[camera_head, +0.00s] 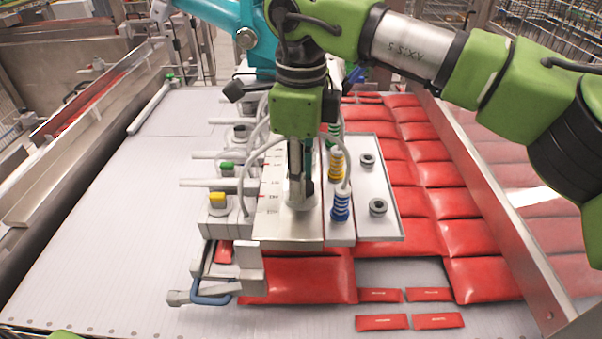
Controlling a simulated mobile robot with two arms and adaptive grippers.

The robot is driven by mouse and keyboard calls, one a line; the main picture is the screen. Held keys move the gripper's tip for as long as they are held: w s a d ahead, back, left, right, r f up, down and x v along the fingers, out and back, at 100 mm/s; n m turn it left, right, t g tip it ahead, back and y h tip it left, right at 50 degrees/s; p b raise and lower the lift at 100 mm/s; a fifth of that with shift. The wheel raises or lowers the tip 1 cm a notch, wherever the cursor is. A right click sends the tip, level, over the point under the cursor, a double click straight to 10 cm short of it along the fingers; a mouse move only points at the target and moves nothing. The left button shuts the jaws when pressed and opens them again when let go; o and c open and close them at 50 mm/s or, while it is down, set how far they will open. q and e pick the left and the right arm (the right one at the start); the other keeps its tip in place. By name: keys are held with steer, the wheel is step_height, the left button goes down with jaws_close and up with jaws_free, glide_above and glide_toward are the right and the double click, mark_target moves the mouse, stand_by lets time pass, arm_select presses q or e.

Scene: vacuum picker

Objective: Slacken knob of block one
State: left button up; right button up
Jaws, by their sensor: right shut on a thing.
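A grey metal picker block (285,228) stands over the red packets, with a scale with red marks along its left side. My right gripper (300,190) points straight down onto the top of this block. It is shut on a small pale metal knob (299,203), which its fingers partly hide. Which block number this is cannot be read. Of my left arm, only a small green piece may show at the bottom left edge; its gripper is not in view.
Blue (340,205) and yellow (336,166) ribbed suction cups stand just right of the gripper. A metal plate (375,225) with black knobs lies beyond them. Grey clamps with a yellow knob (217,198) and a green knob (227,167) stand left. Red packets (470,235) fill the right; the white belt (110,230) is clear.

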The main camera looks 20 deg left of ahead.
steer(key=shift+r+n, duration=0.1)
steer(key=shift+n, duration=0.3)
steer(key=o, duration=1.1)
steer(key=shift+d, duration=0.1)
step_height(320, 180, up, 12)
